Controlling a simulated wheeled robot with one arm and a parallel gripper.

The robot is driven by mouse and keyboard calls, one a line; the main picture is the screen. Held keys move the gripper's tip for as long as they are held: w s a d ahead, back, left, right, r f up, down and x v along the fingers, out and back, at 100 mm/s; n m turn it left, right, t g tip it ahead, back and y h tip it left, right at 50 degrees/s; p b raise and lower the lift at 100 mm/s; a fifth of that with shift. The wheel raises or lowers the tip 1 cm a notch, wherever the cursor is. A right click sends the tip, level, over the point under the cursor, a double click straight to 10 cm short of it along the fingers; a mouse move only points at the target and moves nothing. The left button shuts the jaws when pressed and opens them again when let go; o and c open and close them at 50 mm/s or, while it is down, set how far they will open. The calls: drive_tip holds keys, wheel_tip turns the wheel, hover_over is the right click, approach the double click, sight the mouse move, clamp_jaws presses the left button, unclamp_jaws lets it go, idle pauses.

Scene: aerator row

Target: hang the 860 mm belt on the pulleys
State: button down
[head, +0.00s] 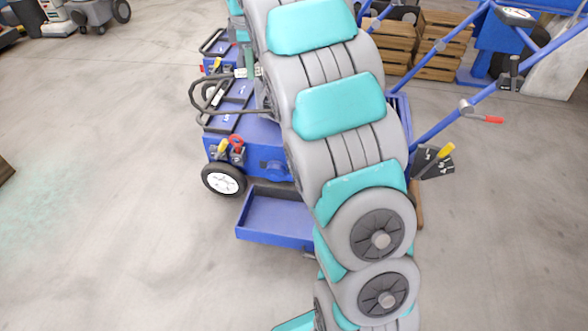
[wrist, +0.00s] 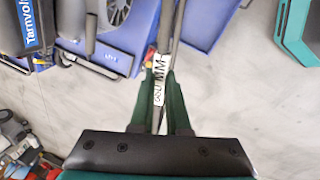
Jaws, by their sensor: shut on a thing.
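My gripper (wrist: 162,85) is shut on a dark belt (wrist: 181,25) in the wrist view, its green fingers on either side of it. A white label on the belt ends in "MM"; its number is hard to read but looks like 860. In the head view the belt (head: 193,92) shows as a dark loop sticking out left of my arm, above a blue machine (head: 262,132). The green fingers show there beside the label (head: 247,72). I cannot make out the pulleys clearly; my arm hides much of the machine.
A blue open tray (head: 277,217) sits low at the machine's front, near a black wheel (head: 223,180). Blue handlebars (head: 440,125) with a red-tipped lever rise at right. Wooden crates (head: 432,48) stand behind.

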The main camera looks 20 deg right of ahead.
drive_tip(key=s+d+f+m+b, duration=0.1)
drive_tip(key=s+d+f+b, duration=0.15)
drive_tip(key=f, duration=0.75)
drive_tip(key=s+d+f+m+b, duration=0.15)
drive_tip(key=s+d+f, duration=0.25)
drive_tip(key=f, duration=0.7)
drive_tip(key=s+d+f+m+b, duration=0.1)
drive_tip(key=s+d+f+b, duration=0.2)
drive_tip(key=f, duration=0.7)
drive_tip(key=w+d+f+b, duration=0.2)
drive_tip(key=w+d+f, duration=0.1)
drive_tip(key=f, duration=0.5)
drive_tip(key=shift+w+d+f, duration=0.2)
drive_tip(key=shift+w+f, duration=0.2)
drive_tip(key=shift+w, duration=0.5)
drive_tip(key=shift+r+n, duration=0.1)
drive_tip(key=shift+n, duration=0.15)
